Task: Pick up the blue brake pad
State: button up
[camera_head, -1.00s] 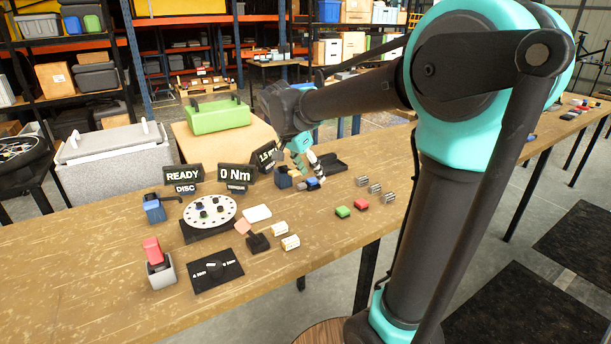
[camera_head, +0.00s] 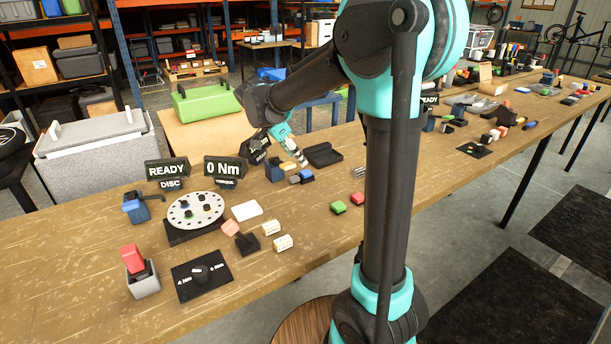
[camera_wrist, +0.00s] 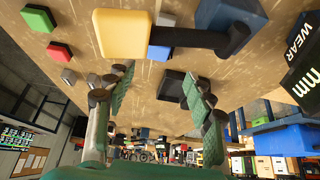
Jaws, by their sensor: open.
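My gripper (camera_head: 300,158) is above the bench just behind the pad, pointing down at a slant. In the wrist view my gripper (camera_wrist: 152,100) has its two fingers wide apart with nothing between them.
A dark blue block (camera_head: 275,172) with a black bar stands close beside the tan block. A black tray (camera_head: 323,154) lies right of the gripper. Green (camera_head: 338,207) and red (camera_head: 357,198) blocks sit nearer the front edge. The disc fixture (camera_head: 196,209) is to the left.

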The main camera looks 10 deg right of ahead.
aim_at(306, 172)
jog(key=shift+s+x, duration=0.1)
jog(key=shift+x, duration=1.65)
jog(key=shift+s+x, duration=0.15)
jog(key=shift+x, duration=1.6)
jog(key=shift+a+f, duration=0.15)
jog(key=shift+a, duration=0.05)
jog(key=c, duration=1.1)
